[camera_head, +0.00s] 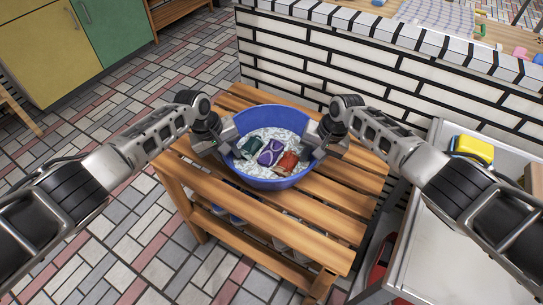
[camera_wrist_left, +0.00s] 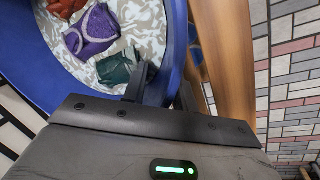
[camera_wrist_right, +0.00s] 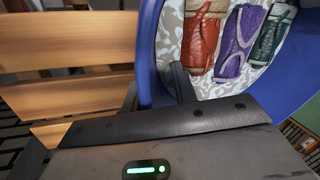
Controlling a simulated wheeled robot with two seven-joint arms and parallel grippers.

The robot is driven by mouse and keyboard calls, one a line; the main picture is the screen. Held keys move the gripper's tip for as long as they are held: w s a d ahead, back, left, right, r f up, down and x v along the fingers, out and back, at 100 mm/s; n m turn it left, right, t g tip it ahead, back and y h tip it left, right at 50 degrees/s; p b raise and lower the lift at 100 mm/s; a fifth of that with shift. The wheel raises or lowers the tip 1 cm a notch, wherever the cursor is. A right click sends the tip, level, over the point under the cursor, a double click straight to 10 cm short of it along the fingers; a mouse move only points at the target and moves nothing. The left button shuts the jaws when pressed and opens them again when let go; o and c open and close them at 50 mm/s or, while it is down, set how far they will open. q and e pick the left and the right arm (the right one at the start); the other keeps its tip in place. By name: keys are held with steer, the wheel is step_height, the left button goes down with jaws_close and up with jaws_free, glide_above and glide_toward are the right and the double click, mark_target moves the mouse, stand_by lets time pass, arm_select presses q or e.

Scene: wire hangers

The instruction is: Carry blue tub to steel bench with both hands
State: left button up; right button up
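The blue tub (camera_head: 268,184) stands upright on a slatted wooden table. It holds white patterned material with a green packet (camera_head: 251,147), a purple packet (camera_head: 270,152) and a red packet (camera_head: 287,163). My left gripper (camera_head: 229,142) is at the tub's left side. In the left wrist view its open fingers (camera_wrist_left: 162,85) straddle the blue wall, one inside and one outside. My right gripper (camera_head: 318,146) is at the right side. In the right wrist view its open fingers (camera_wrist_right: 154,88) also straddle the wall. Contact is unclear. A grey metal-topped bench (camera_head: 441,262) stands at right.
The wooden table (camera_head: 262,218) has a lower shelf with items on it. A white brick half-wall (camera_head: 330,62) runs behind. A yellow object (camera_head: 472,150) and a dark one stand on the grey bench's far end; its near top is clear. Tiled floor is open at left.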

arm_select(q)
steer(key=shift+c, duration=0.3)
arm_select(e)
steer(key=shift+c, duration=0.3)
arm_select(q)
jaws_close()
arm_select(e)
jaws_close()
stand_by(0.4)
arm_select(q)
steer(key=shift+w+r, duration=0.1)
steer(key=shift+r, duration=0.1)
arm_select(e)
steer(key=shift+w+r, duration=0.15)
steer(key=shift+r, duration=0.1)
